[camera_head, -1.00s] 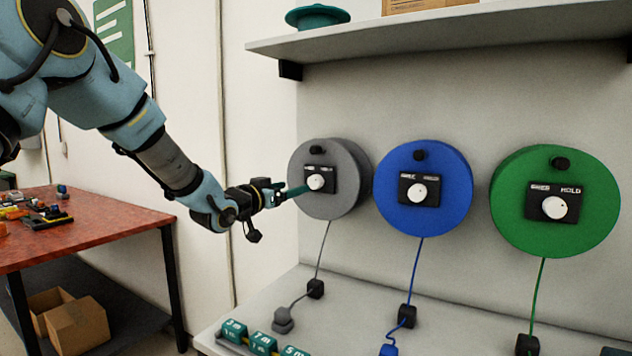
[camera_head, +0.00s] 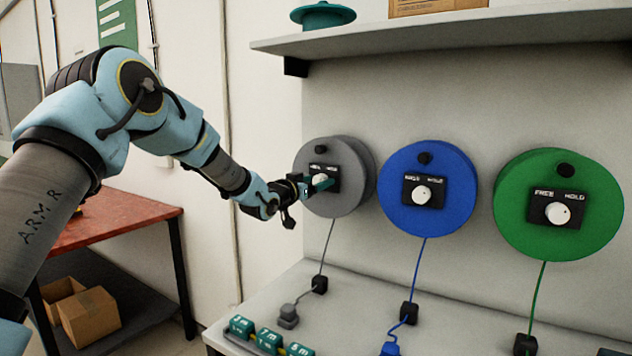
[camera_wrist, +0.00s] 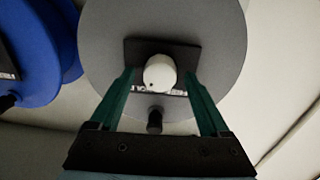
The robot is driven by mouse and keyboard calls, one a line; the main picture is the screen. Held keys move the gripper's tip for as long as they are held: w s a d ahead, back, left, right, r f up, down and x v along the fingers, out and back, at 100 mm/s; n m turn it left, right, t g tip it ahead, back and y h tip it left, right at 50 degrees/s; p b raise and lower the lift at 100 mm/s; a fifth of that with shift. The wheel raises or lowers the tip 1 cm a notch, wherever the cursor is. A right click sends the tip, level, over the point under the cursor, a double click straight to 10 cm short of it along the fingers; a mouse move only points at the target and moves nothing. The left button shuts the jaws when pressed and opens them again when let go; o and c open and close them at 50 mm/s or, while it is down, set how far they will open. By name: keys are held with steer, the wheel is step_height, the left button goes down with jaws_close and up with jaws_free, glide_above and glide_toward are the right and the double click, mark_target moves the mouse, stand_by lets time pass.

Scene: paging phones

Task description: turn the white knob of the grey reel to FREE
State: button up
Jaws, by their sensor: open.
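The grey reel (camera_head: 345,195) is on the wall at the left of a row of reels. Its white knob (camera_wrist: 160,73) sits on a black plate (camera_wrist: 190,55) in the wrist view. In the head view the knob (camera_head: 320,179) is partly covered by my gripper (camera_head: 325,183). My gripper, with green fingers, also shows in the wrist view (camera_wrist: 160,78). It is open, with one finger on each side of the knob and a gap on both sides. The plate's lettering is mostly hidden, so I cannot read the knob's setting.
A blue reel (camera_head: 425,210) and a green reel (camera_head: 590,220) hang to the right with similar knobs. A shelf (camera_head: 420,36) juts out above. Cords run down to the counter (camera_head: 345,325) below. A red table (camera_head: 125,222) stands at the left.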

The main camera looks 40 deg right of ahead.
jaws_close()
stand_by(0.5)
steer(key=shift+f+n, duration=0.1)
steer(key=shift+n, duration=0.2)
steer(key=n+b, duration=0.2)
steer(key=n, duration=0.2)
steer(key=n+b, duration=0.3)
steer(key=n, duration=0.2)
steer(key=shift+w+a+f, duration=0.1)
steer(key=shift+w+f, duration=0.1)
steer(key=shift+n+t+b, duration=0.4)
steer(key=shift+n+b, duration=2.05)
steer(key=shift+n, duration=1.85)
